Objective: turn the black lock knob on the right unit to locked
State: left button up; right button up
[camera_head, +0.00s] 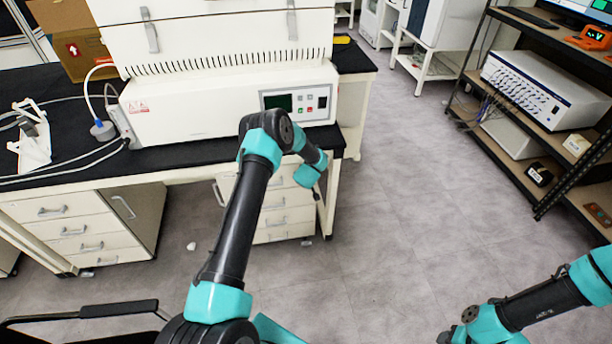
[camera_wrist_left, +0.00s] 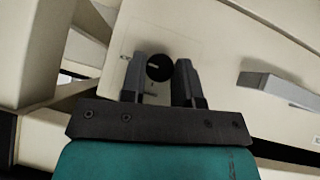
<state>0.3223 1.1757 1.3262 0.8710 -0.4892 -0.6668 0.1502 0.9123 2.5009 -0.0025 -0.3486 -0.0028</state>
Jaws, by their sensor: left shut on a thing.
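The black lock knob (camera_wrist_left: 159,67) is a round dark disc on a cream panel (camera_wrist_left: 190,30), with a faint light mark on its face. In the left wrist view my left gripper (camera_wrist_left: 162,75) has one finger on each side of it and is shut on it. In the head view my left arm reaches down to the right white drawer unit (camera_head: 284,217) under the bench. The left fingers and the knob are hidden there. My right arm shows at the lower right of the head view, but its gripper does not show.
A metal handle (camera_wrist_left: 275,86) stands out to the right of the knob in the left wrist view. The grey floor (camera_head: 400,230) to the right is clear.

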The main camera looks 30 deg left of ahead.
pick_arm(q)
jog(key=shift+r, duration=0.1)
jog(key=o, duration=0.9)
jog(key=v, duration=1.7)
jog(key=shift+s, duration=0.2)
jog(key=s+d+f+m+g+h, duration=0.2)
jog(key=s+d, duration=0.3)
jog(key=s, duration=0.4)
jog(key=s+d+f+m+g+h, duration=0.2)
jog(key=s+d+h, duration=0.2)
jog(key=s, duration=0.5)
jog(key=s+d+f+m+g+h, duration=0.2)
jog(key=s+d+f+m+g, duration=0.1)
jog(key=s+d, duration=0.4)
jog(key=shift+s+d+f+h, duration=0.1)
jog(key=shift+s+d+h, duration=0.1)
jog(key=shift+s, duration=0.5)
jog(key=shift+s+d+f+h, duration=0.1)
jog(key=shift+s+d+h, duration=0.1)
jog(key=shift+s, duration=0.5)
